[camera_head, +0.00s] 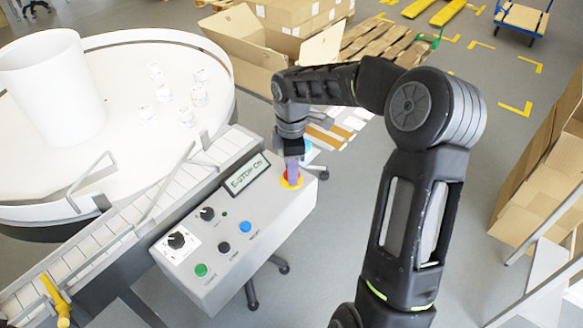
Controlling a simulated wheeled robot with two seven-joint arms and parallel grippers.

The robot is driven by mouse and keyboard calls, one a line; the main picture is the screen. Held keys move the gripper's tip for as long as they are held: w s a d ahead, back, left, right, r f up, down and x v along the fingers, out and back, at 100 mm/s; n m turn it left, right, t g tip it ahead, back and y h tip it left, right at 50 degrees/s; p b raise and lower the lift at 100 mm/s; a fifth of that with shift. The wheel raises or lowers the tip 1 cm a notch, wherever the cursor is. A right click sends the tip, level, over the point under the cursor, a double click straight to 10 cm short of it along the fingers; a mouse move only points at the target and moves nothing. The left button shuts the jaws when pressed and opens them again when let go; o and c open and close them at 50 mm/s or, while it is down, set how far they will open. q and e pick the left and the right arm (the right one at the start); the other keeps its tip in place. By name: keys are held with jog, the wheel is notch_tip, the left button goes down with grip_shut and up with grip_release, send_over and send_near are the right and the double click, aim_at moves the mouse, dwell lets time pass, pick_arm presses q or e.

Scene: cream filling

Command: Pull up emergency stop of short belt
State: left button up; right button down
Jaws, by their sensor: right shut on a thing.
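The emergency stop (290,181) is a red button on a yellow ring at the far right end of the grey control box (240,260). My right gripper (292,170) points down at it from above and is shut on the button, hiding most of it. A small display on the box (247,174) appears to read "E-STOP ON". The short belt (95,245) of white slats runs diagonally beside the box. My left gripper is not in view.
The box also carries green (201,270), black and blue buttons and black knobs. A round white table (130,95) holds several small clear jars and a white cylinder. Cardboard boxes (290,20) and pallets stand behind. Grey floor is open at the upper right.

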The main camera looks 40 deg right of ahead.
notch_tip(320, 180, up, 2)
jog(key=shift+r+p, duration=0.1)
jog(key=shift+p, duration=0.65)
jog(key=shift+w, duration=0.1)
jog(key=c, duration=0.9)
grip_release()
notch_tip(320, 180, up, 8)
jog(key=b, duration=0.1)
jog(key=shift+f, duration=0.25)
